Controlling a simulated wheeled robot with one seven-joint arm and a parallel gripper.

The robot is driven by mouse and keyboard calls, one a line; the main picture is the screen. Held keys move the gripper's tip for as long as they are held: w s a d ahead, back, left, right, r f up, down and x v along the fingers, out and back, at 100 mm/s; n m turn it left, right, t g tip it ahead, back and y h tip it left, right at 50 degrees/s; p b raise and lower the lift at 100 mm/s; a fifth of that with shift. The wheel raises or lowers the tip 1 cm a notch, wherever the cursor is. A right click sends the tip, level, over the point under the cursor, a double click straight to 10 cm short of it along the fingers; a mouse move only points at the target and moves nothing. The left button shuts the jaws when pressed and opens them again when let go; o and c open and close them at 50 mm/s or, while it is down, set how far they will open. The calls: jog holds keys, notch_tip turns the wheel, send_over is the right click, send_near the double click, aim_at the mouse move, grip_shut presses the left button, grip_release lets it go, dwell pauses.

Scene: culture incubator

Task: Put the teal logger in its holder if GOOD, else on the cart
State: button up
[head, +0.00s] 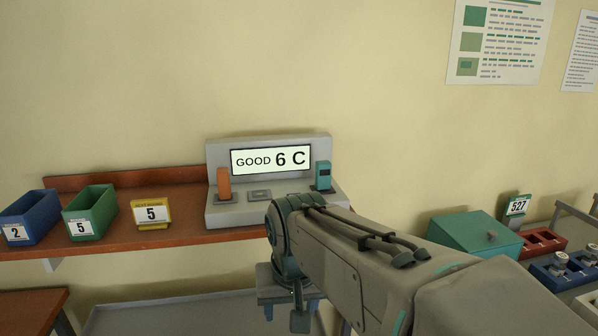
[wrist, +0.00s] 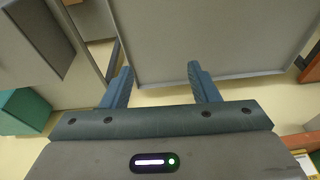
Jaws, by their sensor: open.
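The teal logger (head: 323,175) stands upright in the right-hand place of a grey station (head: 268,209) on the shelf. The station's display (head: 271,160) reads "GOOD 6 C". An orange logger (head: 223,183) stands at its left side, and the flat slot (head: 259,195) between them looks empty. My gripper (head: 284,309) points down below the shelf edge, in front of the station and apart from the teal logger. In the wrist view my gripper (wrist: 160,78) is open, with nothing between its fingers. A flat grey surface (wrist: 215,35) with a raised edge lies below it.
A blue bin (head: 30,218), a green bin (head: 90,212) and a yellow "5" sign (head: 151,213) stand left on the brown shelf (head: 120,243). A grey tray-like top (head: 170,315) lies below. Right are a teal box (head: 475,236), a "527" tag (head: 517,206) and red and blue racks.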

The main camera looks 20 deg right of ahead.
jog(key=w+d+r+m+g+p, duration=0.1)
jog(key=w+d+r+m+p, duration=0.45)
jog(key=w+r, duration=0.9)
notch_tip(320, 180, up, 5)
jog(key=m+g+p, duration=0.2)
jog(key=m+p, duration=0.1)
jog(key=m, duration=0.8)
send_over(323, 176)
jog(key=shift+w+a, duration=0.35)
jog(key=shift+w, duration=0.05)
jog(key=shift+w+d+r+m, duration=0.1)
jog(key=shift+w+d+m, duration=0.15)
jog(key=shift+d+m, duration=0.45)
jog(key=shift+f+b, duration=1.2)
jog(key=shift+f, duration=3.3)
jog(key=shift+p, duration=0.55)
